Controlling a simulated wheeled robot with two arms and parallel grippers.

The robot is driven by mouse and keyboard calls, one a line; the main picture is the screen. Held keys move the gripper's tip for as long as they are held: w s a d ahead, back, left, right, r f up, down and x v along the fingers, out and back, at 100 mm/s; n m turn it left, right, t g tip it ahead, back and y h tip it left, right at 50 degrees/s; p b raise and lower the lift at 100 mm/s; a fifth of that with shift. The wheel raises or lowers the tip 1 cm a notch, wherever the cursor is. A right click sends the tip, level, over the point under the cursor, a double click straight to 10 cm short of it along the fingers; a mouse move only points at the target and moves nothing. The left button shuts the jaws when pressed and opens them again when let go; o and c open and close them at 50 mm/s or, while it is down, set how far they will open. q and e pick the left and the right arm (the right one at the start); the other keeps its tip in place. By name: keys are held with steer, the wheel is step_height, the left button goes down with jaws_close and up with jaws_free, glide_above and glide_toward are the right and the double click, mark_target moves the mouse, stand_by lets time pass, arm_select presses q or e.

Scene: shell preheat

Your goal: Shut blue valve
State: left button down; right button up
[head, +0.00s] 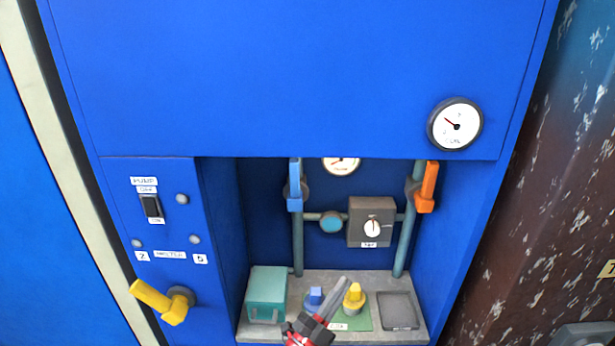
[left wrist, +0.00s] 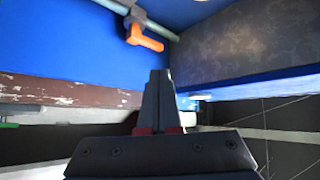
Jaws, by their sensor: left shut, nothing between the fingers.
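The blue valve handle (head: 295,184) is on the left vertical pipe in the recess, in the head view. It points along the pipe, roughly upright. My left gripper (head: 342,285) is at the bottom of the head view, low in front of the recess shelf, below and to the right of the blue handle and clear of it. Its fingers are shut and empty, as the left wrist view (left wrist: 158,85) also shows. I cannot make out the blue handle in the left wrist view. My right gripper is not in view.
An orange valve handle (head: 427,187) is on the right pipe; it also shows in the left wrist view (left wrist: 145,38). A grey box with a dial (head: 371,221) sits between the pipes. The shelf holds a teal box (head: 267,291), blue and yellow knobs and a dark tray (head: 398,310).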

mark_target(295, 185)
arm_select(q)
steer(key=w+d+r+m+y+p, duration=0.1)
steer(key=w+d+r+y, duration=0.15)
steer(key=w+y, duration=0.2)
steer(key=w+d+r+y+p, duration=0.2)
steer(key=w+r+y, duration=0.1)
steer(key=w+y, duration=0.15)
steer(key=a+r+n+g+y+p, duration=0.1)
steer(key=a+r+n+y, duration=0.3)
steer(key=r+y, duration=0.6)
steer(key=shift+s+a+p, duration=0.3)
steer(key=shift+a+p, duration=0.15)
steer(key=shift+a, duration=0.35)
steer(key=shift+r, duration=0.1)
steer(key=w+a+p, duration=0.5)
steer(key=w+a, duration=0.1)
steer(key=w, duration=0.3)
steer(key=shift+w+a+p, duration=0.2)
steer(key=shift+w+p, duration=0.1)
steer(key=shift+w, duration=0.1)
